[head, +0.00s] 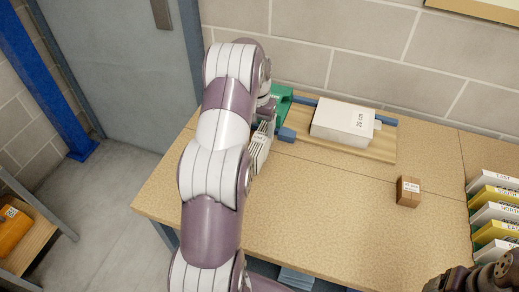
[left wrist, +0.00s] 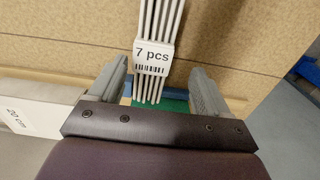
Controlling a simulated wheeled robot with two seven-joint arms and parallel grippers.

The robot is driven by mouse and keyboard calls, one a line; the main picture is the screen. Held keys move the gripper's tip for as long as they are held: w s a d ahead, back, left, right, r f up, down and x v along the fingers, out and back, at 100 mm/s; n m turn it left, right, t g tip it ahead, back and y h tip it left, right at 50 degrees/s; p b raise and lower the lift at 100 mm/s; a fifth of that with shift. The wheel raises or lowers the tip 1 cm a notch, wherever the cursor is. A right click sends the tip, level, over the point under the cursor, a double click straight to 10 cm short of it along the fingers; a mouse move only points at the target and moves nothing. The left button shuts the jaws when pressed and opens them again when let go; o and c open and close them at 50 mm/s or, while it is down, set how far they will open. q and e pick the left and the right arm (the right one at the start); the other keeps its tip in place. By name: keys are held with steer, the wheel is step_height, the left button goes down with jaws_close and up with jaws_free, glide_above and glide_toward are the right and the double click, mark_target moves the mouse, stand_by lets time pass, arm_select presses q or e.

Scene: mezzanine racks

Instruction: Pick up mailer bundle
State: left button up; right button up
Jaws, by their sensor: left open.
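The mailer bundle (left wrist: 150,58) is a stack of thin pale mailers held by a white band marked "7 pcs". In the left wrist view it lies between the two grey fingers of my left gripper (left wrist: 160,75), which is open, with a gap on each side of the bundle. In the head view the bundle (head: 260,150) shows just right of my left arm, on the table, partly hidden by the arm. Dark parts of my right arm show at the bottom right corner of the head view; its fingers cannot be made out.
A white box marked "20 cm" (head: 343,122) sits on a wooden board with blue rails behind the bundle. A green object (head: 283,98) is beside it. A small brown box (head: 408,191) and several labelled mailers (head: 495,210) stand to the right. The table's middle is clear.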

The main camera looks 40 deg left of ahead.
mark_target(259, 138)
arm_select(q)
steer(key=shift+d+f, duration=0.35)
steer(key=shift+f, duration=0.5)
steer(key=f, duration=0.1)
steer(key=f+p, duration=0.1)
steer(key=f, duration=0.2)
steer(key=shift+s+d+f, duration=0.15)
steer(key=shift+s+d, duration=0.05)
steer(key=shift+s, duration=0.15)
steer(key=shift+w+f, duration=0.1)
steer(key=shift+f, duration=0.3)
steer(key=c, duration=1.1)
